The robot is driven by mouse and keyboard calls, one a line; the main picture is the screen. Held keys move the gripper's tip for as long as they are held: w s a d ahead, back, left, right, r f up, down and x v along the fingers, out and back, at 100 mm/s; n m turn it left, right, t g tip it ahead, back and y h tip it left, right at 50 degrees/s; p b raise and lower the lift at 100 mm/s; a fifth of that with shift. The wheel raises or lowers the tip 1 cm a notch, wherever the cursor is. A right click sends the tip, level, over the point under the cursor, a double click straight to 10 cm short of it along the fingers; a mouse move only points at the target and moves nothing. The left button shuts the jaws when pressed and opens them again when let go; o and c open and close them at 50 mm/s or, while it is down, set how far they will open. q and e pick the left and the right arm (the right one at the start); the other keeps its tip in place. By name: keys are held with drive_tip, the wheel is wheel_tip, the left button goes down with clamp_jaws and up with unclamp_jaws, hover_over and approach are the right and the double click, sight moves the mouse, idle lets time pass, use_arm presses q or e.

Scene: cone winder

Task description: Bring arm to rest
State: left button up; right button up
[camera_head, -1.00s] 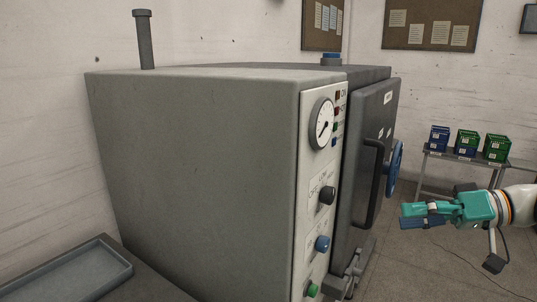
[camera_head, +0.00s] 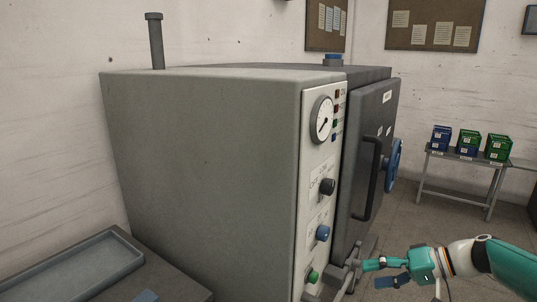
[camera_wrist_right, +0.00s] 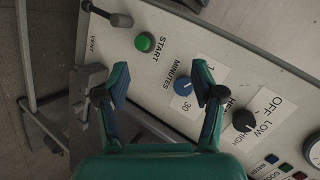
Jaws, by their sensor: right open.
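My right gripper (camera_head: 378,273) is open and empty at the lower right of the head view, in front of the lower part of the grey machine (camera_head: 200,165). In the right wrist view its two teal fingers with dark blue pads stand apart (camera_wrist_right: 162,88), with the control panel (camera_wrist_right: 160,72) behind them. The green start button (camera_wrist_right: 144,42) and the blue minutes knob (camera_wrist_right: 182,86) show there, with nothing between the pads. My left gripper is not in view.
The machine's dark door (camera_head: 368,150) has a long handle and a blue handwheel (camera_head: 394,165). A grey tray (camera_head: 70,275) lies at the lower left. A rack (camera_head: 455,157) with blue and green crates stands at the back right. Floor shows between rack and machine.

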drive_tip(key=s+a+f+m+g+h, duration=0.15)
drive_tip(key=s+f, duration=0.25)
drive_tip(key=f, duration=0.6)
drive_tip(key=s+a+f+m+g+h, duration=0.1)
drive_tip(key=s+a+f+h, duration=0.15)
drive_tip(key=f, duration=0.65)
drive_tip(key=s+a+f+m+g+h, duration=0.15)
drive_tip(key=s+f, duration=0.35)
drive_tip(key=f, duration=0.5)
drive_tip(key=s+a+f+n, duration=0.1)
drive_tip(key=s+a+f, duration=0.1)
drive_tip(key=s, duration=0.3)
drive_tip(key=s+a+f+n+h+p, duration=0.1)
drive_tip(key=s+a+f, duration=0.1)
drive_tip(key=s, duration=0.4)
drive_tip(key=s+a+f, duration=0.2)
drive_tip(key=s+f, duration=0.1)
drive_tip(key=s, duration=0.2)
drive_tip(key=shift+s+a+n, duration=0.4)
drive_tip(key=shift+w+f+h, duration=0.1)
drive_tip(key=shift+f+h, duration=0.05)
drive_tip(key=shift+h, duration=0.1)
